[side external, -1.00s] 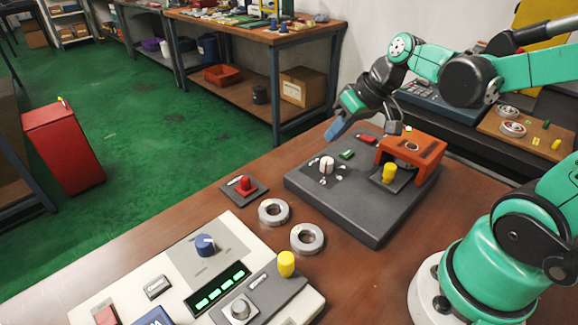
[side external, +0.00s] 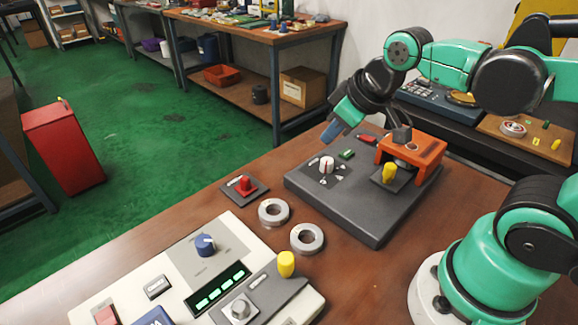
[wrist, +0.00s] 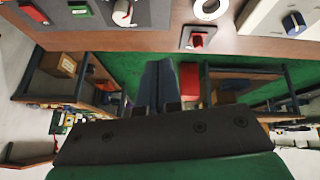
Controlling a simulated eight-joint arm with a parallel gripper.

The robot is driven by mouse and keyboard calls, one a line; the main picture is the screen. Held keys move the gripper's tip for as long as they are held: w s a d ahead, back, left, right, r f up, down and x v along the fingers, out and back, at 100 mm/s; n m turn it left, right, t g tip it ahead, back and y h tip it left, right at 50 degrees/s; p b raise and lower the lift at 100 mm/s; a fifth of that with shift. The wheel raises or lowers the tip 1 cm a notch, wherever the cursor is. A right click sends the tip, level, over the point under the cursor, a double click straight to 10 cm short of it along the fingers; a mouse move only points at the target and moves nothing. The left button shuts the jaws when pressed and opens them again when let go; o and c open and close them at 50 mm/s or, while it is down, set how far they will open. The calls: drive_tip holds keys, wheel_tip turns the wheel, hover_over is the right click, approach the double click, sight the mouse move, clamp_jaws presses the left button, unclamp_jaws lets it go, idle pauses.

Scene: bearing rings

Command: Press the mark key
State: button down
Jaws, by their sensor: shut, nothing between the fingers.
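I cannot read which key is the mark key. The cream console (side external: 120,292) in front carries a grey key (side external: 157,287), a red key (side external: 106,315) and a blue key (side external: 152,317) cut off by the frame's bottom edge. The dark grey panel (side external: 345,213) behind has a green key (side external: 347,154) and a red key (side external: 367,138); these also show in the wrist view as green (wrist: 80,9) and red (wrist: 33,12). My gripper (side external: 330,132) is shut and empty, above and beyond the panel's far left edge. Its blue fingers (wrist: 157,85) lie together in the wrist view.
An orange bracket (side external: 413,148) and yellow knob (side external: 390,173) stand on the panel, near a white dial (side external: 327,165). Two metal rings (side external: 307,238) and a red button on a plate (side external: 245,184) lie between panel and console. A blue knob (side external: 205,245) rises from the console.

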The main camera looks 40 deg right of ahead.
drive_tip(key=w+d+r+n+g, duration=0.3)
drive_tip(key=d+n, duration=0.3)
drive_tip(key=n, duration=0.2)
drive_tip(key=n+g, duration=0.3)
drive_tip(key=n, duration=0.5)
hover_over(346, 153)
drive_tip(key=shift+d, duration=0.1)
wheel_tip(346, 153, down, 14)
drive_tip(key=shift+f, duration=0.1)
